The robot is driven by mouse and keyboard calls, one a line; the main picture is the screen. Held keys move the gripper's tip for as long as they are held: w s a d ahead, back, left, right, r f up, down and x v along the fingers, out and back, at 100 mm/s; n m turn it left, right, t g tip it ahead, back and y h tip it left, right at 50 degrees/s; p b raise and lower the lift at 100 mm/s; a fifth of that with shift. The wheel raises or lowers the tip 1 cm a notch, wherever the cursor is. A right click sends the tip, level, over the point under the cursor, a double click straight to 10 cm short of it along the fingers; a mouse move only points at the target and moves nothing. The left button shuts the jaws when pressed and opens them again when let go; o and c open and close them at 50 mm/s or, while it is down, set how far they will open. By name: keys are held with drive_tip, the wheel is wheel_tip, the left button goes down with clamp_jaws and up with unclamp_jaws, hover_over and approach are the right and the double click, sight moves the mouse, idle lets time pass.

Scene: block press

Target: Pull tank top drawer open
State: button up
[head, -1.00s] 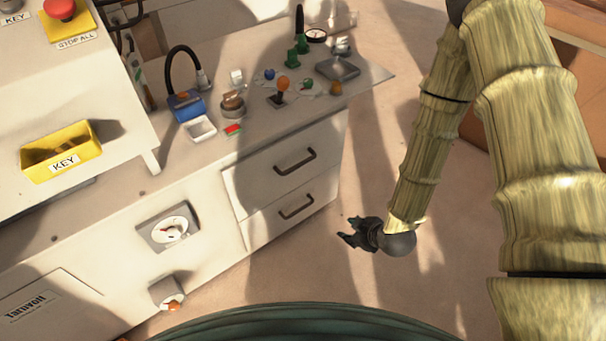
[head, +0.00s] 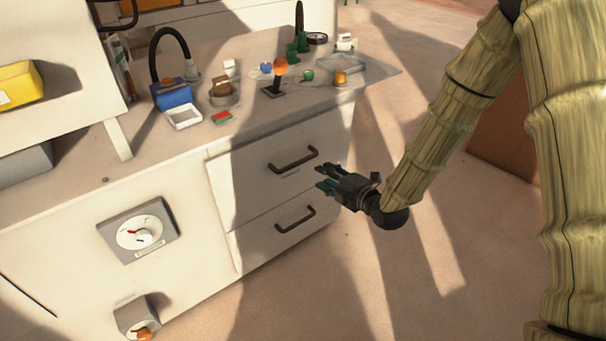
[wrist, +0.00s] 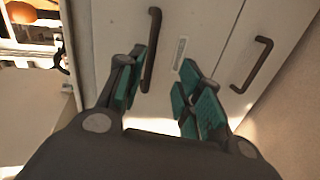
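The top drawer (head: 245,185) of the white cabinet is closed, with a dark bar handle (head: 294,159). My gripper (head: 322,178) is open and empty, just right of this handle and slightly below it in the head view. In the wrist view, my two teal-padded fingers (wrist: 163,85) point at the drawer front. The top handle (wrist: 151,50) shows beside the left finger's tip, and a small label (wrist: 181,54) lies between the fingers. I cannot tell the exact gap to the handle; no grip on it shows.
The lower drawer (head: 260,247) has a similar handle (head: 295,219) and is closed. A dial panel (head: 138,232) and a knob (head: 138,318) are on the cabinet front at left. Small items, including an orange-topped joystick (head: 280,68), crowd the countertop. The floor right of the drawers is clear.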

sight(305, 161)
drive_tip(key=shift+n+y, duration=0.3)
drive_tip(key=shift+n, duration=0.3)
drive_tip(key=shift+w+r+b+x, duration=0.15)
drive_tip(key=shift+b+x, duration=0.45)
drive_tip(key=shift+x, duration=1.35)
drive_tip(key=shift+r+b+x, duration=0.25)
drive_tip(key=shift+b+x, duration=0.4)
drive_tip(key=shift+x, duration=1.35)
drive_tip(key=shift+w+r+b+x, duration=0.15)
drive_tip(key=shift+b+x, duration=0.45)
drive_tip(key=shift+x, duration=1.35)
drive_tip(key=shift+s, duration=0.1)
drive_tip(key=shift+d, duration=0.1)
clamp_jaws()
